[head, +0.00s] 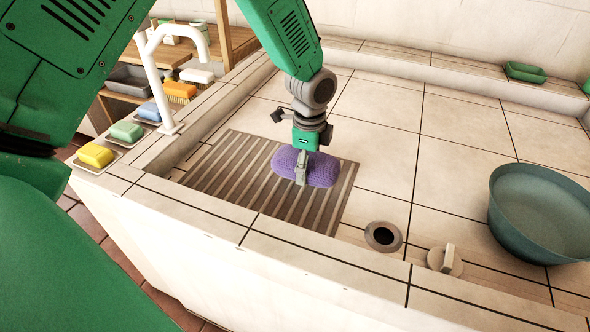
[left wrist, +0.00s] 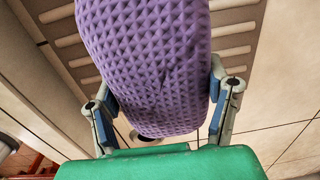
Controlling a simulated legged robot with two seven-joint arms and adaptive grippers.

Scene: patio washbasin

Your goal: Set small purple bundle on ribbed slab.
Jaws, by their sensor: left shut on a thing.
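The small purple bundle (head: 322,170) has a waffle-like texture and is held between the fingers of my left gripper (head: 302,168). In the head view it appears over the right part of the brown ribbed slab (head: 215,172). The left wrist view shows the bundle (left wrist: 150,65) filling the space between both fingers, with slab ribs (left wrist: 235,45) behind it. I cannot tell whether the bundle touches the slab. My right gripper is not in view.
A teal basin (head: 545,213) stands at the right, near a drain hole (head: 383,236) and a plug (head: 446,259). A white faucet (head: 165,85) rises at the left. Yellow (head: 95,154), green (head: 126,131) and blue (head: 150,111) soaps lie on the left ledge. Tiles behind the slab are clear.

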